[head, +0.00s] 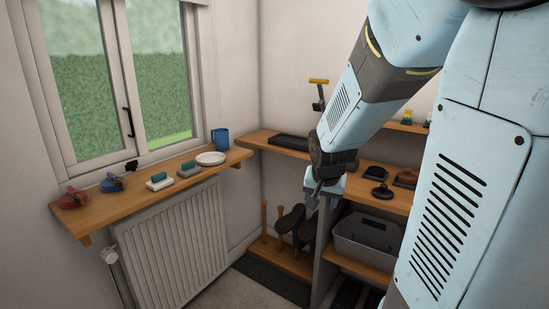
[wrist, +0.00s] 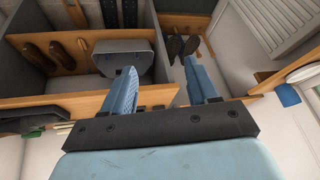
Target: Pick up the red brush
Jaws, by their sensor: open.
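A red item with a bluish part (head: 73,198) lies at the near left end of the wooden window shelf in the head view. It is the only clearly red thing I see, but it is too small to tell whether it is a brush. My gripper (head: 313,198) is far to its right, by the front edge of the wooden bench. In the wrist view my gripper (wrist: 163,88) has its two blue fingers apart with nothing between them. The red item does not show in the wrist view.
The window shelf (head: 135,203) also holds a blue item (head: 113,182), two teal-topped blocks (head: 160,181), a white plate (head: 210,158) and a blue mug (head: 220,139). A radiator (head: 175,245) stands below. Dark items lie on the bench (head: 345,190). A grey bin (wrist: 125,62) and boots (wrist: 178,47) are below.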

